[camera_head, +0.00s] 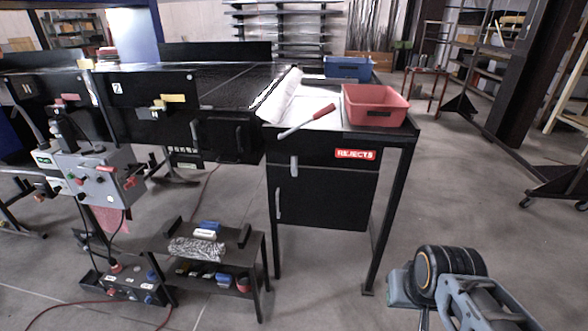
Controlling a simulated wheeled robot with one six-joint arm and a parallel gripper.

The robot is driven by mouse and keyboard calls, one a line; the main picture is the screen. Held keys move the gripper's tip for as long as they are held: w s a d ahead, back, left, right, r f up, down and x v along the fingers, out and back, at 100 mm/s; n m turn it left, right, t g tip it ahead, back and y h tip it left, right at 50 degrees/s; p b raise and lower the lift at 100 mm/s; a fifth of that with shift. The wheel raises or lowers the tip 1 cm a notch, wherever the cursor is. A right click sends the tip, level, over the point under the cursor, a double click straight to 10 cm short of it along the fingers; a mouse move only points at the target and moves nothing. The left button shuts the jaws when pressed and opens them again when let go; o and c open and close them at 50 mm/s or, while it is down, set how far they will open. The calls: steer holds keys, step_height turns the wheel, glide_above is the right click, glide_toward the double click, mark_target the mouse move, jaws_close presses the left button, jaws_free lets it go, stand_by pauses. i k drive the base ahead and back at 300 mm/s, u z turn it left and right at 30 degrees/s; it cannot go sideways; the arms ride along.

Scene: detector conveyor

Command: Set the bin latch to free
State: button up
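A black reject bin cabinet (335,200) hangs under the table at centre right, below a red REJECTS label (355,154). A small grey upright lever (294,167) sits at the top left of its front and looks like the bin latch. A longer grey upright handle (278,204) is lower, at the cabinet's left edge. I cannot read any latch marking at this size. The cabinet front appears closed. Part of my arm shows at the bottom right, apart from the cabinet; my gripper's fingers are not visible.
A grey control box (103,178) stands at the left. A low black shelf (246,262) with small items stands left of the cabinet. The floor in front of the cabinet is clear.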

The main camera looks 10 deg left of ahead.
mark_target(294, 159)
steer(key=u, duration=0.65)
steer(key=i, duration=0.85)
steer(key=u, duration=0.35)
